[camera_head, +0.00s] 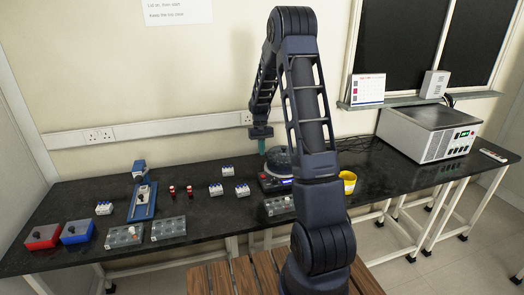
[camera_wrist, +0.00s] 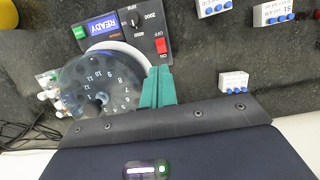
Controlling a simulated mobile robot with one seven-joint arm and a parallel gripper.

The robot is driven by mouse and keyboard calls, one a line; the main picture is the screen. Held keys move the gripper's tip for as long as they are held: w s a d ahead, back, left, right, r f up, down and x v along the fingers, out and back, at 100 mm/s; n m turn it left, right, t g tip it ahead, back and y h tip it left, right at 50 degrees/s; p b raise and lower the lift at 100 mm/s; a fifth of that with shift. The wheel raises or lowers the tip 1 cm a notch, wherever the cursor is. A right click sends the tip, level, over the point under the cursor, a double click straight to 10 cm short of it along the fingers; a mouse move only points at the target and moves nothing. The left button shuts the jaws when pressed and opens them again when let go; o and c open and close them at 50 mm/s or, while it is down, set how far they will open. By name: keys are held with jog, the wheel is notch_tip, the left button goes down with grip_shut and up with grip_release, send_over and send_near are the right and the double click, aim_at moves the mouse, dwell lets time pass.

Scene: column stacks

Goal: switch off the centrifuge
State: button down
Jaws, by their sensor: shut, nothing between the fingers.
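The centrifuge (camera_head: 268,184) stands on the dark bench behind my arm, which hides part of it in the head view. In the wrist view its round clear lid (camera_wrist: 84,84) with numbers is down. Its panel (camera_wrist: 122,24) has a display (camera_wrist: 102,25) reading READY, a black knob (camera_wrist: 135,20) and a red switch (camera_wrist: 160,46) between ON and OFF marks. I cannot tell which way the switch is tipped. My gripper (camera_wrist: 158,72) has its teal fingers together and empty, with the tips beside the panel's edge close to the switch. It also shows in the head view (camera_head: 262,142).
Several blue-capped tube racks (camera_wrist: 233,81) lie near the panel. A yellow bowl (camera_head: 348,182) is right of the centrifuge. Red (camera_head: 43,236) and blue (camera_head: 77,231) boxes stand at the far left. A large white-and-grey machine (camera_head: 430,132) stands at the right.

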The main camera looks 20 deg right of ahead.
aim_at(263, 176)
jog(key=x, duration=1.1)
jog(key=shift+s+f+t, duration=0.2)
jog(key=shift+s+t, duration=0.2)
jog(key=shift+t, duration=0.3)
jog(key=shift+s+f+t, duration=0.25)
jog(key=shift+s+t, duration=0.1)
jog(key=shift+t, duration=0.35)
jog(key=shift+s+f, duration=0.2)
jog(key=shift+s, duration=0.2)
jog(key=shift+s+a, duration=0.1)
jog(key=shift+w, duration=0.25)
jog(key=shift+w+r, duration=0.1)
jog(key=shift+w, duration=0.45)
jog(key=shift+w+r, duration=0.1)
jog(key=shift+r, duration=0.05)
